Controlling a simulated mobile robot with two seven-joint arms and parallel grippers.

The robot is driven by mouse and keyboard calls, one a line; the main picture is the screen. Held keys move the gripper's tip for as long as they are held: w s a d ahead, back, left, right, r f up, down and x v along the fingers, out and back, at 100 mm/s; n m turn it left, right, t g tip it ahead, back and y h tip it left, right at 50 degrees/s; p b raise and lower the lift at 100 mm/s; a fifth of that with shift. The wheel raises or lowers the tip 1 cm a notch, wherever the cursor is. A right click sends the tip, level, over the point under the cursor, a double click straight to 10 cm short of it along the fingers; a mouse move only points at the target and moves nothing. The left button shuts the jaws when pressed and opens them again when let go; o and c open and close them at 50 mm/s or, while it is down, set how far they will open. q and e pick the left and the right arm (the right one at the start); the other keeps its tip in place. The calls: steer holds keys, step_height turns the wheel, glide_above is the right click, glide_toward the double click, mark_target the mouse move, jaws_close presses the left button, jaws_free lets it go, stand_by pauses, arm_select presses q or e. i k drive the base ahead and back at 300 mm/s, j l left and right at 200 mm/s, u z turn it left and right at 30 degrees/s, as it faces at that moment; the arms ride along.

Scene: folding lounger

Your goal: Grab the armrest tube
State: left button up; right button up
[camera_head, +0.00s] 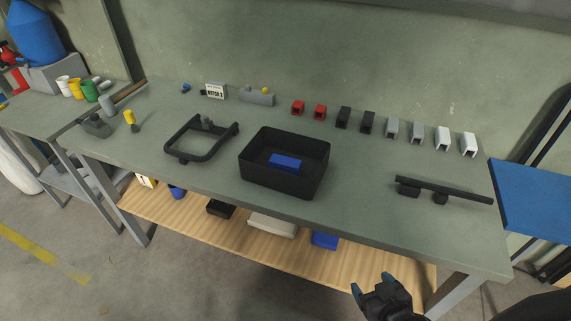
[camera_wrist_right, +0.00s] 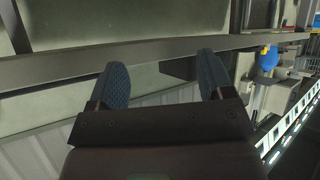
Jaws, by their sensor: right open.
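A black bent tube frame (camera_head: 202,140) lies on the green-grey workbench (camera_head: 350,205), left of the black bin. A straight black bar (camera_head: 447,190) with two small blocks under it lies at the bench's right end. I cannot tell for certain which of these is the armrest tube. My right gripper (camera_head: 372,284) is open and empty, in front of the bench's front edge and apart from both. In the right wrist view, its two blue fingertips (camera_wrist_right: 163,72) stand apart with nothing between them. My left gripper is out of view.
A black bin (camera_head: 257,179) holding a blue block (camera_head: 285,163) stands mid-bench. Red, black, grey and white blocks line the back (camera_head: 391,128). A wooden lower shelf (camera_head: 280,252) carries several items. The bench between the bin and the bar is clear.

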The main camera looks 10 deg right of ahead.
mark_target(408, 187)
steer(key=z, duration=1.55)
steer(key=j+u, duration=0.25)
steer(key=j, duration=1.5)
steer(key=i+l, duration=0.1)
steer(key=i, duration=0.4)
